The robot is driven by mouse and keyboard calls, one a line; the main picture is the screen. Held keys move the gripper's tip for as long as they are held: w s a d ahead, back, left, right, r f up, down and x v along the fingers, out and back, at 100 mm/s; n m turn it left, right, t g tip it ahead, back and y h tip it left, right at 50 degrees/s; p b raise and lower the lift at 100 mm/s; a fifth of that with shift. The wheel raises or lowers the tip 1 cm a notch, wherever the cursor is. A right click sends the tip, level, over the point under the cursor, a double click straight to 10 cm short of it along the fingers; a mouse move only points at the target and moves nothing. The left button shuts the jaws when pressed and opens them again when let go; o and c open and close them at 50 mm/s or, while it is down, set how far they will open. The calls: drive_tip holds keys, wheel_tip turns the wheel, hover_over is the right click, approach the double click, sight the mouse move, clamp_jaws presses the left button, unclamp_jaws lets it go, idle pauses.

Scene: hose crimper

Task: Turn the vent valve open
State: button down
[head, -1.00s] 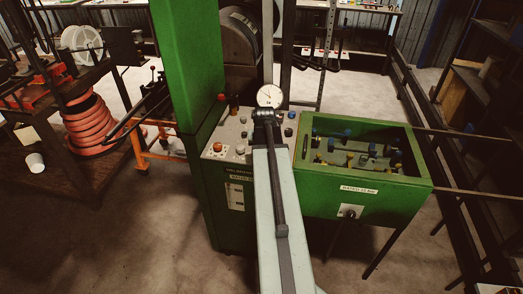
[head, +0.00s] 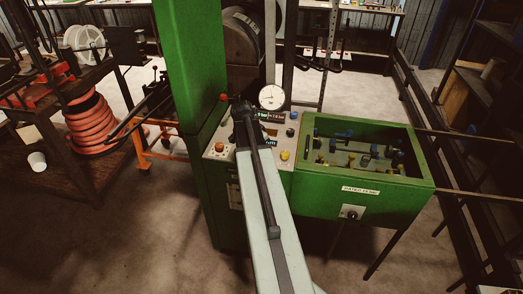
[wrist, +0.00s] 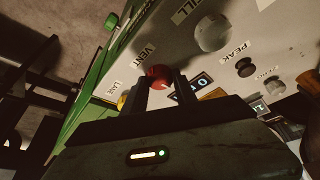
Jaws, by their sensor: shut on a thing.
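The vent valve is a red knob (wrist: 158,74) beside a VENT label (wrist: 144,54) on the pale panel in the wrist view. My gripper (wrist: 160,88) has its two dark fingers on either side of the knob and is shut on it. How far the valve is turned cannot be told. In the head view my gripper (head: 243,110) is over the far left part of the control panel, and the arm hides the knob there.
A round white gauge (head: 271,97) stands behind the panel, with a lit display (head: 271,115) below it. A grey FILL knob (wrist: 213,34) and a yellow knob (wrist: 122,100) sit near the vent knob. A green column (head: 192,70) rises left; an open green box (head: 365,195) stands right.

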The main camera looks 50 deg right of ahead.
drive_tip(key=shift+s+d+m+g, duration=0.15)
drive_tip(key=shift+m+g, duration=0.35)
drive_tip(key=shift+m, duration=0.5)
drive_tip(key=c, duration=1)
unclamp_jaws()
drive_tip(key=p+v, duration=0.7)
drive_tip(key=shift+r, duration=0.4)
